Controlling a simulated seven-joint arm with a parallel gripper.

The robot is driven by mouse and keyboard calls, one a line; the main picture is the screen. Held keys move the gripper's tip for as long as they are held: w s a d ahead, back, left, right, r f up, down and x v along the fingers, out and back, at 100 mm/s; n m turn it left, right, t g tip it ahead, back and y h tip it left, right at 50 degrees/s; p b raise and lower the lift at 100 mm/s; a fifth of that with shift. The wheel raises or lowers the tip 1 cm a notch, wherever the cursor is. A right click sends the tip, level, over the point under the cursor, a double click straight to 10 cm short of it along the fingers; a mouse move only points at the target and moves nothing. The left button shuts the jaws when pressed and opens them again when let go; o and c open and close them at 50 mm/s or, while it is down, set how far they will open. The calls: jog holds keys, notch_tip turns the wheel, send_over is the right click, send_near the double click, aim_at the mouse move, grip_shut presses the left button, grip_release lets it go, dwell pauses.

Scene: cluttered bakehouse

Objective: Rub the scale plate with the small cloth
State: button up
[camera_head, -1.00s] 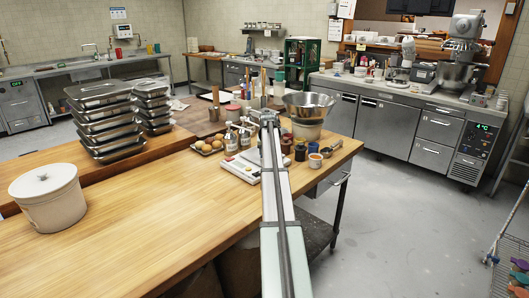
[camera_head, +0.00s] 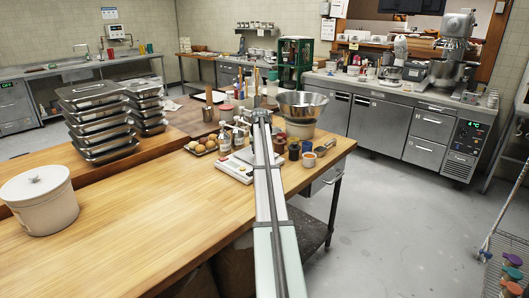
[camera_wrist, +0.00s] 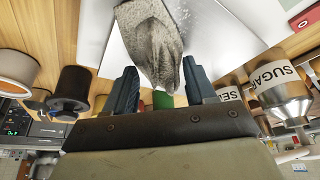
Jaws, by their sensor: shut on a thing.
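The small cloth (camera_wrist: 152,40) is grey, speckled and bunched up. My gripper (camera_wrist: 162,88) is shut on its gathered end in the wrist view, and the wider end spreads over the scale plate (camera_wrist: 215,32). The plate is a smooth pale metal sheet; I cannot tell whether the cloth presses on it. In the head view the white scale (camera_head: 236,169) stands on the wooden table, partly hidden by my arm. The cloth and my gripper's fingers are hidden there.
A sugar bottle (camera_wrist: 274,80) and another labelled bottle stand close on one side in the wrist view, dark jars (camera_wrist: 72,88) on the other. Eggs (camera_head: 200,147) and a steel bowl (camera_head: 303,103) flank the scale.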

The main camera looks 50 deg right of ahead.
jog(key=shift+w, duration=0.95)
jog(key=shift+w+d, duration=0.15)
jog(key=shift+d, duration=0.9)
jog(key=shift+s+a, duration=0.15)
jog(key=shift+s, duration=3.4)
jog(key=shift+r, duration=4)
jog(key=shift+s, duration=0.1)
